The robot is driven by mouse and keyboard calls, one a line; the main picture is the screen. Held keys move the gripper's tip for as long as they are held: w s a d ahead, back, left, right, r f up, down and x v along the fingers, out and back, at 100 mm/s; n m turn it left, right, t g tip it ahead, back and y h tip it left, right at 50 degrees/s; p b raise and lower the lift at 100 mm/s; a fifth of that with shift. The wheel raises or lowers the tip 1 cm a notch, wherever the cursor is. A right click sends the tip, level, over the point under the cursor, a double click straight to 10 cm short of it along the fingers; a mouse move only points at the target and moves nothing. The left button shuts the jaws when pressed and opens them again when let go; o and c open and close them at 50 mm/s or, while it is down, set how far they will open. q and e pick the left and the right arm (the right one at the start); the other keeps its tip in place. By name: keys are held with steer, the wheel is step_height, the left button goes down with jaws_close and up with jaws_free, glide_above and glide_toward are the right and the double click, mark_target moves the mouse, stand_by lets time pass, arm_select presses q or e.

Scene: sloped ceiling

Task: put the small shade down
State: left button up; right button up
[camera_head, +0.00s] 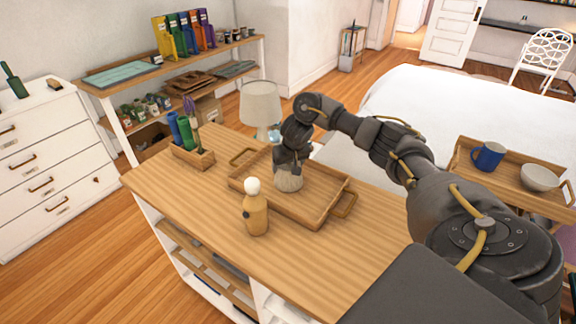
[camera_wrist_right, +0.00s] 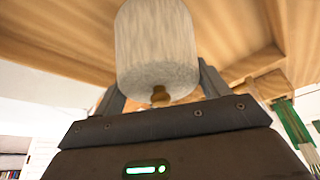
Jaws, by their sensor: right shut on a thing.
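My right gripper (camera_head: 290,156) points down over the wooden tray (camera_head: 322,208) on the table. It is shut on the small shade (camera_head: 288,180), a pale grey, fabric-like cylinder hanging below the fingers. In the right wrist view the small shade (camera_wrist_right: 157,45) fills the upper middle, with a brass-coloured knob at its near end between the fingers of my right gripper (camera_wrist_right: 160,88). I cannot tell whether the shade touches the tray. A lamp with a larger cream shade (camera_head: 261,104) stands behind the gripper. My left gripper is not in view.
A tan bottle with a white round top (camera_head: 255,208) stands in front of the tray. A wooden holder (camera_head: 193,156) with coloured tubes is at the left. Another tray (camera_head: 517,184) holds a blue mug (camera_head: 488,156) and a bowl (camera_head: 539,177).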

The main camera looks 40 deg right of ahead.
steer(key=shift+a+f, duration=0.1)
steer(key=shift+f, duration=0.15)
steer(key=o, duration=1)
steer(key=shift+c, duration=0.2)
